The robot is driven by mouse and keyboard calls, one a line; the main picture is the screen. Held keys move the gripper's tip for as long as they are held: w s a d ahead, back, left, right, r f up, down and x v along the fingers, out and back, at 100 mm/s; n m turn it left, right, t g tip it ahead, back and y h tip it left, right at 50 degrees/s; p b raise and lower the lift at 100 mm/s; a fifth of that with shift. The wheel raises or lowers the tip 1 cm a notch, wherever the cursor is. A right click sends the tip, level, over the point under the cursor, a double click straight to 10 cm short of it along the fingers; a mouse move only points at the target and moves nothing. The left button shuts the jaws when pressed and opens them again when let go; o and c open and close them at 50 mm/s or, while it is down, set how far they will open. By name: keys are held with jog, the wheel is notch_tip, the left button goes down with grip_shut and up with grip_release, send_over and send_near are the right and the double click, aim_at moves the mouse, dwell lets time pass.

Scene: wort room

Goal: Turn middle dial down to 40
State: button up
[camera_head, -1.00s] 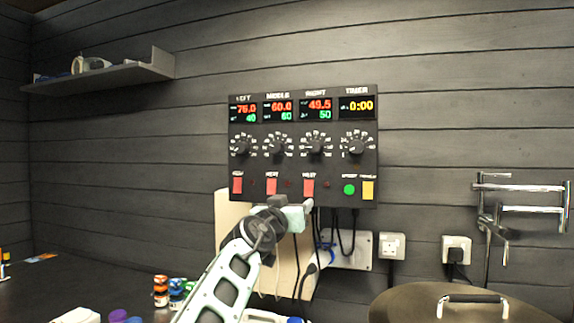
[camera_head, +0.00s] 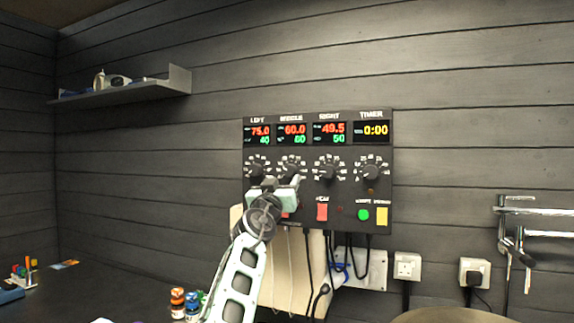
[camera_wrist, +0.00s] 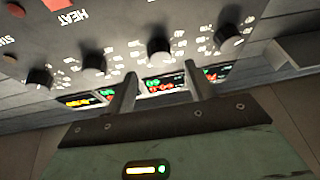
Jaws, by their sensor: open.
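The middle dial (camera_head: 291,170) is a black knob below the MIDDLE display (camera_head: 291,133). That display reads 60.0 in red and what looks like 60 in small green digits. My gripper (camera_head: 282,182) is just below the middle dial in the head view and covers part of the panel there. In the wrist view the panel appears upside down. My gripper (camera_wrist: 160,69) is open there, with its two fingers apart and nothing between them. The middle dial (camera_wrist: 160,50) lies just beyond the fingertips, roughly centred between them; contact cannot be told.
The left dial (camera_head: 257,168), right dial (camera_head: 328,170) and timer dial (camera_head: 370,172) flank it closely. A red switch (camera_head: 322,211), a green button (camera_head: 363,214) and a yellow button (camera_head: 382,216) sit below. Cables (camera_head: 350,255) hang under the panel.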

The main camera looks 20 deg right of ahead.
aim_at(288, 172)
jog(key=p+x, duration=0.2)
jog(key=x, duration=0.3)
jog(key=c, duration=1)
